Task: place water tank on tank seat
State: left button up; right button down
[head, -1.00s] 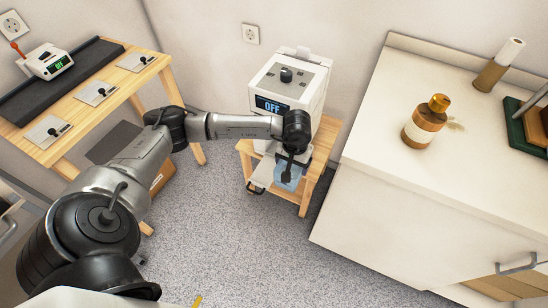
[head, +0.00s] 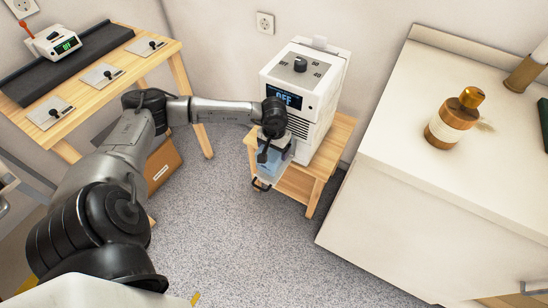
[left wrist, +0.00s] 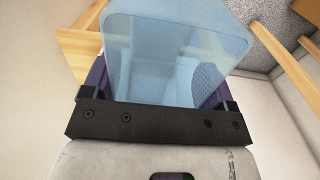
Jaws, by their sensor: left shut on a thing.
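The water tank (head: 269,164) is a translucent pale blue box with a dark handle at its lower end. My left gripper (head: 271,150) is shut on it, holding it tilted in front of the white machine. In the left wrist view the tank (left wrist: 175,60) fills the space between the fingers of the left gripper (left wrist: 168,85). The white machine (head: 318,115), with a knob on top and a display reading OFF, stands on a small wooden stand (head: 322,168). I cannot make out the tank seat; the arm and tank cover the machine's lower front. My right gripper is out of view.
A white counter (head: 400,180) stands close on the right, with a brown bottle (head: 455,120) on it. A wooden table (head: 150,65) with several switch plates is at the left, a cardboard box (head: 163,165) below it. The grey floor (head: 240,245) in front is clear.

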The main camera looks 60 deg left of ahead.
aim_at(274, 159)
pick_arm(q)
notch_tip(274, 159, down, 4)
jog(key=shift+f+b, duration=0.1)
jog(key=shift+b, duration=1.15)
jog(key=shift+f, duration=0.15)
jog(key=o, duration=0.6)
jog(key=shift+o, duration=1.4)
jog(key=shift+r, duration=0.2)
